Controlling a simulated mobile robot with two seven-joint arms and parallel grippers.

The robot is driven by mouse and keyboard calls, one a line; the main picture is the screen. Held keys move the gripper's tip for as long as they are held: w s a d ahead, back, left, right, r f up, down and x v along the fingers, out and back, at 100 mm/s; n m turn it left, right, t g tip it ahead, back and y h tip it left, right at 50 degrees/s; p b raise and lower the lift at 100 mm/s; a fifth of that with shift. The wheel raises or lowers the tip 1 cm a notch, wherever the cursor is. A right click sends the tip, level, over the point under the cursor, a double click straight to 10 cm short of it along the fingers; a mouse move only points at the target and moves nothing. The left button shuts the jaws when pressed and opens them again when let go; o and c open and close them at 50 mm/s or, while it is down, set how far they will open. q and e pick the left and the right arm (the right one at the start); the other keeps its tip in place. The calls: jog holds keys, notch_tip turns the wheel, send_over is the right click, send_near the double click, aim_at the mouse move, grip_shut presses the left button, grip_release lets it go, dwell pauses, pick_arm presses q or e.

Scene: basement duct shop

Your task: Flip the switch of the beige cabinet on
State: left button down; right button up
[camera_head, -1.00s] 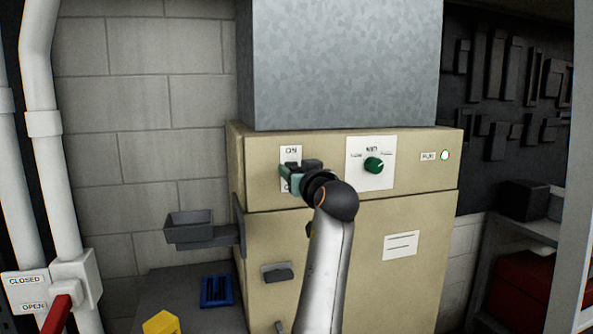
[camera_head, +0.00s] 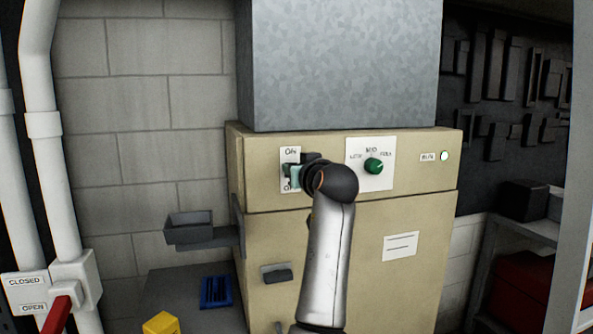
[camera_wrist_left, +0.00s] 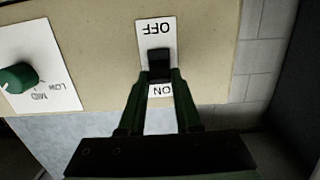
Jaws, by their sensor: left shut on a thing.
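The beige cabinet (camera_head: 400,235) stands at the centre of the head view. Its switch plate (camera_head: 284,156) on the upper left panel is marked ON at the top; the lower label is partly covered. My left gripper (camera_head: 292,176) is at the plate, its arm crossing the cabinet front. In the left wrist view, which is upside down, my left gripper (camera_wrist_left: 160,75) is shut on the black switch lever (camera_wrist_left: 159,64), between the OFF and ON labels. The lever's exact setting is hard to tell. My right gripper is not in view.
Right of the switch are a green knob (camera_head: 373,166) and a pale round lamp (camera_head: 444,156). A grey tray (camera_head: 189,228) juts out at left, above a blue item (camera_head: 216,292) and a yellow block (camera_head: 161,323). White pipes with a red-handled valve (camera_head: 57,314) stand far left.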

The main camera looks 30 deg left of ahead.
pick_arm(q)
jog(key=shift+r, duration=0.1)
jog(key=c, duration=0.6)
grip_release()
jog(key=b+v, duration=0.3)
jog(key=v, duration=0.9)
jog(key=shift+s+r, duration=0.15)
jog(key=shift+r, duration=0.05)
jog(key=shift+d, duration=0.15)
